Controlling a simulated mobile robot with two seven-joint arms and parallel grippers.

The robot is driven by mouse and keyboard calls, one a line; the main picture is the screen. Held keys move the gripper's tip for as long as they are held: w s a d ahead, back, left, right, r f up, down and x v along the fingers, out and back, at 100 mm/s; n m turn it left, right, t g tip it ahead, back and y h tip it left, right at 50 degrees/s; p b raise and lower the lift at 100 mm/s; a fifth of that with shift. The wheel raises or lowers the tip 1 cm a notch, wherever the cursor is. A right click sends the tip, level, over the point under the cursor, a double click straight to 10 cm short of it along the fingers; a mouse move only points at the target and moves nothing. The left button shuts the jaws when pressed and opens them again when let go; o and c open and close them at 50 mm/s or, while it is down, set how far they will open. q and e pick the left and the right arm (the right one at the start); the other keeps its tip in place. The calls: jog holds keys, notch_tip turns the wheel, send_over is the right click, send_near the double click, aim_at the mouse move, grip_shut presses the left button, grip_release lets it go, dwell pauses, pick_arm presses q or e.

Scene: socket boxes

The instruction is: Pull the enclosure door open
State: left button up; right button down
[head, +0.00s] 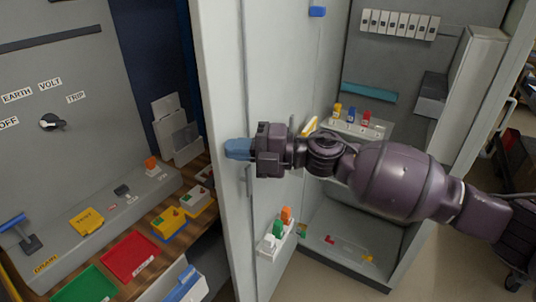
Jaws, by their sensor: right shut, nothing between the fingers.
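The enclosure door (222,75) is a tall pale grey panel in the middle of the head view. It stands open at an angle, and the enclosure (345,235) with its lit inside shows to the right of it. My right gripper (238,149) has blue fingertips and comes in from the right, across the opening. It is shut and empty, with its fingertips in front of the door near its free edge. I cannot tell whether they touch the door. My left gripper is not in view.
Inside the enclosure are a row of white switches (399,24) and a shelf of coloured plugs (358,124). A small rack (277,240) is on the door. At left, a wooden bench (188,222) holds red (131,256) and green (86,286) trays beside a grey control panel (50,75).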

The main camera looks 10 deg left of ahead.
jog(key=shift+w+a, duration=0.25)
jog(key=shift+a, duration=0.55)
jog(key=shift+w+a, duration=0.2)
jog(key=shift+a, duration=0.55)
